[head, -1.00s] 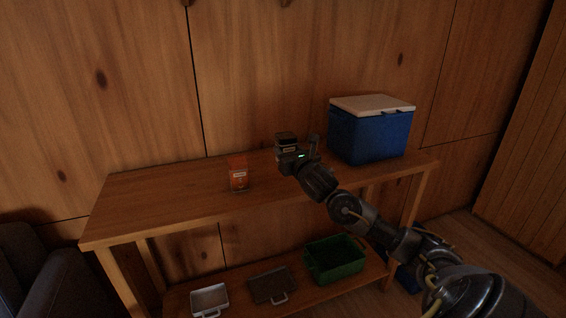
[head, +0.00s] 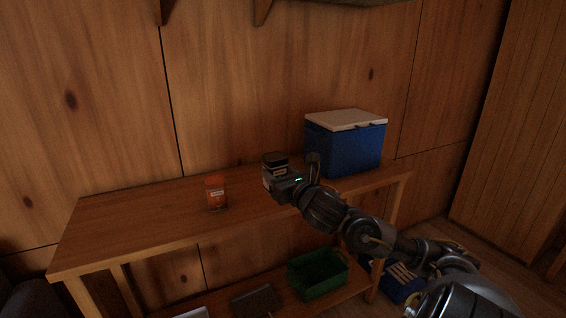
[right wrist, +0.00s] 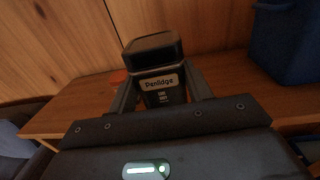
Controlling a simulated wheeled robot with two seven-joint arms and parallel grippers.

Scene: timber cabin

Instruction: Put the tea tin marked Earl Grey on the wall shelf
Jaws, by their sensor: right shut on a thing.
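My right gripper (head: 291,172) is shut on a dark tin (head: 275,159) with a pale label. An orange-red tin (head: 215,184) with a small unreadable label stands on the table to the left. The underside of the wall shelf (head: 345,4) shows at the top edge, with brackets below. My left gripper is not in view.
A blue cooler with a white lid (head: 345,146) stands on the wooden table (head: 130,222), right of the held tin. A green crate (head: 318,285) and a dark tray (head: 256,302) are on the lower board. The table's left part is clear.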

